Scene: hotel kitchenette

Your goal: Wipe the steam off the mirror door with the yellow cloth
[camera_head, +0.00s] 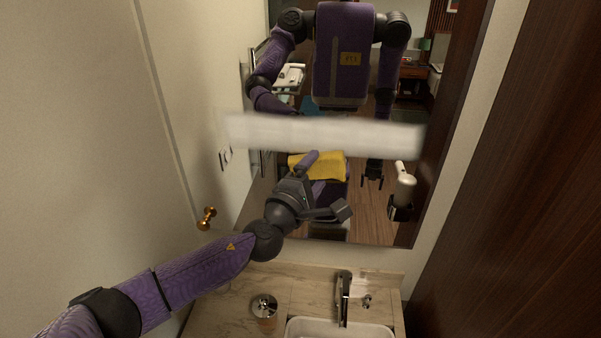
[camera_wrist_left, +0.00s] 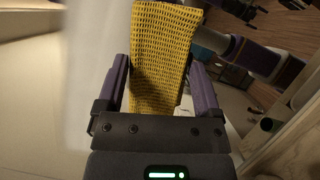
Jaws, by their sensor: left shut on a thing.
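The mirror door (camera_head: 415,100) fills the upper middle of the head view, above the sink counter. A white, blurry band of steam (camera_head: 320,135) runs across it; glass above and below looks clear and shows my own reflection. My left gripper (camera_head: 325,185) is raised in front of the mirror, below the band. It is shut on the yellow cloth (camera_wrist_left: 160,60), which stands up between its fingers in the left wrist view. Yellow fabric (camera_head: 328,165) shows beyond the gripper in the head view. I cannot tell whether the cloth touches the glass. My right gripper shows only as a reflection.
Below are the faucet (camera_head: 343,290), the white sink (camera_head: 335,328) and a small lidded jar (camera_head: 265,308) on the counter (camera_head: 225,305). A brass knob (camera_head: 206,217) is at the left wall. A dark wood panel (camera_head: 510,180) stands at right.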

